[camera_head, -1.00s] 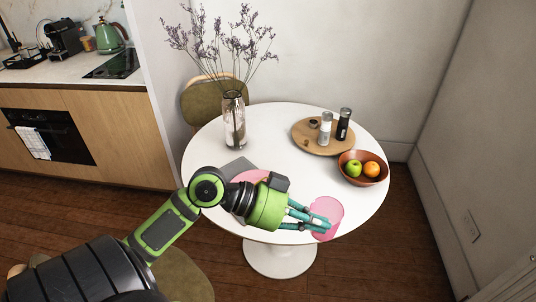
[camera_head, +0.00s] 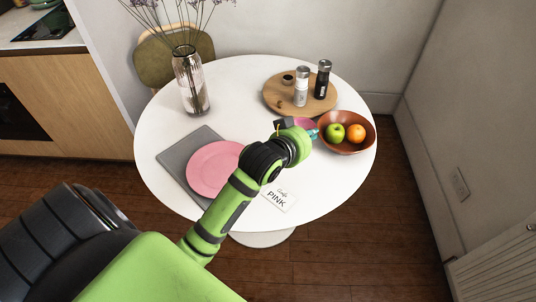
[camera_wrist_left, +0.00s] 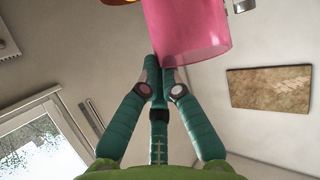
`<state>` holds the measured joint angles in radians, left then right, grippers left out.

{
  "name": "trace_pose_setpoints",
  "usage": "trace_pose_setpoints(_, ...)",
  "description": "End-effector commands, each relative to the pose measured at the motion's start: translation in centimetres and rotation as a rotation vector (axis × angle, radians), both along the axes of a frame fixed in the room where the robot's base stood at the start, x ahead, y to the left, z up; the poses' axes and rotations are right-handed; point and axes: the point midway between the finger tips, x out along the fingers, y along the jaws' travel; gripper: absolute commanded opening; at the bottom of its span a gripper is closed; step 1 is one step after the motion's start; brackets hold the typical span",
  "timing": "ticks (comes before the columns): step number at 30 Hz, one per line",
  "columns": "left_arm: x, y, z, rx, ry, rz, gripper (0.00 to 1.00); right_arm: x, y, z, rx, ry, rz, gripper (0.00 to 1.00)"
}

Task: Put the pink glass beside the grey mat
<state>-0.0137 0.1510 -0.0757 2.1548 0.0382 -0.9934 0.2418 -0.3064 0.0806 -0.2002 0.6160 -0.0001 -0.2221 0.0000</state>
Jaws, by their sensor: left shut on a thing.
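The pink glass (camera_head: 303,123) shows only as a small pink patch behind my left gripper (camera_head: 312,132) in the head view, close to the fruit bowl. In the left wrist view the clear pink glass (camera_wrist_left: 192,32) is large at the top, at the tips of my left gripper (camera_wrist_left: 160,68), which is shut on it. My wrist hides most of the glass in the head view, and I cannot tell there how high it is above the table. The grey mat (camera_head: 176,160) lies at the left of the round white table, with a pink plate on it. My right gripper is not in view.
The pink plate (camera_head: 210,170) overlaps the mat's right edge. A card reading PINK (camera_head: 279,199) lies near the front. The brown fruit bowl (camera_head: 362,148), wooden tray (camera_head: 275,97) and glass vase (camera_head: 189,82) stand farther back. The table's right front is bare.

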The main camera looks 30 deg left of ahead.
Motion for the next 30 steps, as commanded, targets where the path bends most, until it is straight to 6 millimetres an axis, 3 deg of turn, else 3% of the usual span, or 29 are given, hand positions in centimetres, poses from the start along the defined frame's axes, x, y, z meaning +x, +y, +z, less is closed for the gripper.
trace_pose_setpoints(4,0.8,-0.2,0.1,-0.014,0.0,0.073,0.0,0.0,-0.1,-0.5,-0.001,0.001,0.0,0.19)
trace_pose_setpoints(14,1.7,-0.1,0.4,-0.04,-0.008,0.196,0.0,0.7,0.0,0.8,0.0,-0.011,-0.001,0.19)
trace_pose_setpoints(17,1.7,1.1,-0.4,-0.034,-0.006,0.205,0.0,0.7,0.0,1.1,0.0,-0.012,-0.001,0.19)
trace_pose_setpoints(30,1.9,10.2,-5.8,-0.034,-0.008,0.203,0.0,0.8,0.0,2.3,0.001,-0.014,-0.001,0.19)
